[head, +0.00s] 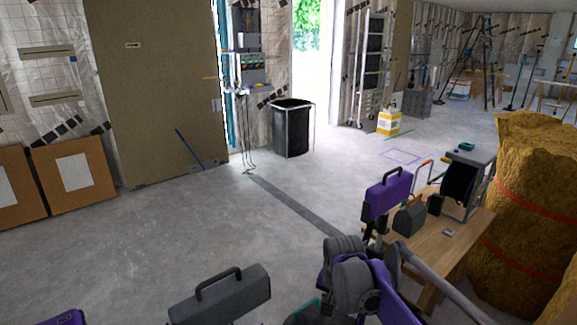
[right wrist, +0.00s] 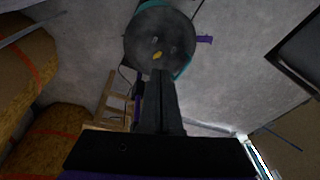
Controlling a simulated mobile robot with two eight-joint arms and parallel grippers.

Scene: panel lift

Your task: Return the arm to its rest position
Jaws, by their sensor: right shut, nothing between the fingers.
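My right gripper (right wrist: 160,75) shows in the right wrist view as two dark fingers pressed together, with nothing between them. Beyond its tips is a round dark part with a teal rim, apparently part of my own body. In the head view, purple and grey joints of my right arm (head: 350,275) stand at the lower middle, beside the wooden table. I cannot make out the right fingertips there. My left gripper is not in view.
A wooden table (head: 470,240) with tools stands at the right, beside straw-coloured rolls (head: 535,200). A black bin (head: 292,128) stands near the doorway. A large brown panel (head: 150,90) stands behind. The middle floor is clear.

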